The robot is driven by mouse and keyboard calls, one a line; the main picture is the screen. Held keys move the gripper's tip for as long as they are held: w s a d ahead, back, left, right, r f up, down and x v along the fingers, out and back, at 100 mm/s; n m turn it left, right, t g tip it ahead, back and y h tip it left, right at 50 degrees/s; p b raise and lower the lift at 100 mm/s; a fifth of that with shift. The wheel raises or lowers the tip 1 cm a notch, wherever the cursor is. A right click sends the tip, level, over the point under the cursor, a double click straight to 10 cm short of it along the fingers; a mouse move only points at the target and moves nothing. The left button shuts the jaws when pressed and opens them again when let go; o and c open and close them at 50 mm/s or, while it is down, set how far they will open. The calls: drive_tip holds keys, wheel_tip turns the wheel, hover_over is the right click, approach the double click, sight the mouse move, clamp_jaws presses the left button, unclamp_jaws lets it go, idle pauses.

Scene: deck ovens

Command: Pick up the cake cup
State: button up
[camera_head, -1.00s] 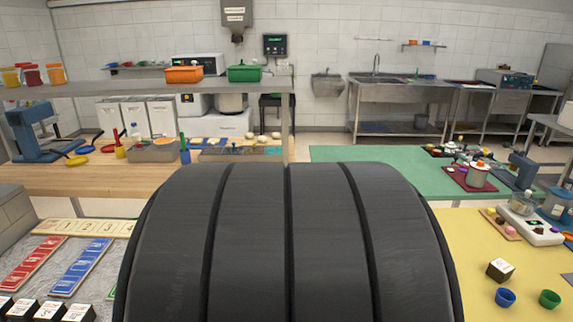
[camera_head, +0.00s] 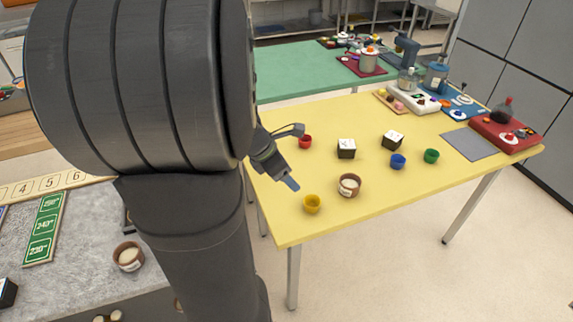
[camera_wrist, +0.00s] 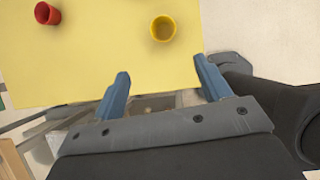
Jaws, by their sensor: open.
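A brown cup with a pale filling (camera_head: 349,186), likely the cake cup, stands upright on the yellow table in the head view. A similar brown cup (camera_head: 128,257) sits on the grey counter at lower left. My gripper (camera_head: 290,184) is by the table's left edge, left of the brown cup and apart from it. In the wrist view my gripper (camera_wrist: 162,70) is open, with nothing between its blue fingers. A yellow cup (camera_head: 312,204) stands near the table corner; it also shows in the wrist view (camera_wrist: 162,29), ahead of the fingertips.
The yellow table (camera_head: 290,222) also holds a red cup (camera_head: 305,142), two black-and-white cubes (camera_head: 346,149), a blue cup (camera_head: 398,161) and a green cup (camera_head: 431,156). A grey mat (camera_head: 469,144) and a red board (camera_head: 507,134) lie at the right. My arm hides much of the left.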

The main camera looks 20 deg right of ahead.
drive_tip(key=d+m+g+y, duration=0.1)
drive_tip(key=d+m, duration=0.1)
drive_tip(key=d, duration=0.1)
approach(312, 200)
drive_tip(key=shift+s+d+f, duration=0.9)
drive_tip(key=shift+s+f, duration=0.05)
drive_tip(key=shift+f, duration=0.1)
drive_tip(key=shift+a+x, duration=0.2)
drive_tip(key=shift+x, duration=1.15)
drive_tip(key=shift+a+x, duration=0.2)
drive_tip(key=shift+x, duration=1.1)
drive_tip(key=shift+f, duration=0.2)
drive_tip(key=c, duration=1)
drive_tip(key=shift+r, duration=0.2)
